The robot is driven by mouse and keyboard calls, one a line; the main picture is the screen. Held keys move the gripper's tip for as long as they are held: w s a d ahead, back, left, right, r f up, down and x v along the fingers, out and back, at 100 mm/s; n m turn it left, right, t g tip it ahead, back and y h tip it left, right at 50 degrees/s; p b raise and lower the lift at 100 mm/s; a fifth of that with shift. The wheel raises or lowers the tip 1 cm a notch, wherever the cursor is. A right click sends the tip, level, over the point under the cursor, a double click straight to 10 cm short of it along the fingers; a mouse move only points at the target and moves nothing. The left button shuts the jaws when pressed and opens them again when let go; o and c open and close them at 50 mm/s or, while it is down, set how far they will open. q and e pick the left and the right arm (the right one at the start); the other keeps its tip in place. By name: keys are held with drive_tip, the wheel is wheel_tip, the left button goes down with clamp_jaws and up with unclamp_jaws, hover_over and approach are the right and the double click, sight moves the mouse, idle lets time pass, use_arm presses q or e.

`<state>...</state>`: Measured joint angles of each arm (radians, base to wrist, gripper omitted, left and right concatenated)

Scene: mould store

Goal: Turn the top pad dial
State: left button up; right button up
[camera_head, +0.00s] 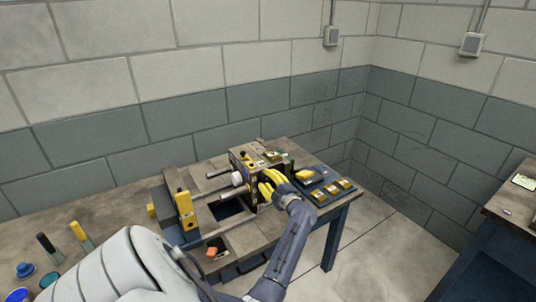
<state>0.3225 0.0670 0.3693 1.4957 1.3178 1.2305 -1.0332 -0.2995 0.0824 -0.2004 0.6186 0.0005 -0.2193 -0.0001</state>
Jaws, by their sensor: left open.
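A boxy machine (240,160) with yellow and black parts stands on the workbench near the back wall. A small white round part (237,179) sits on its left side, at the end of a rod. I cannot tell for certain which part is the top pad dial. My left gripper (268,186), with yellow fingers, is open at the machine's front right face. It covers part of that face, and I cannot tell whether it touches it. My right gripper is not in view.
A yellow upright block (186,210) stands left on the bench, joined by rails to the machine. A dark tray (318,182) with several yellow pieces lies right. Handled tools and blue lids (25,270) are at the left.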

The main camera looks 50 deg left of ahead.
use_arm(q)
drive_tip(key=s+d, duration=0.1)
drive_tip(key=d, duration=0.6)
drive_tip(key=shift+d, duration=0.4)
drive_tip(key=shift+s, duration=0.1)
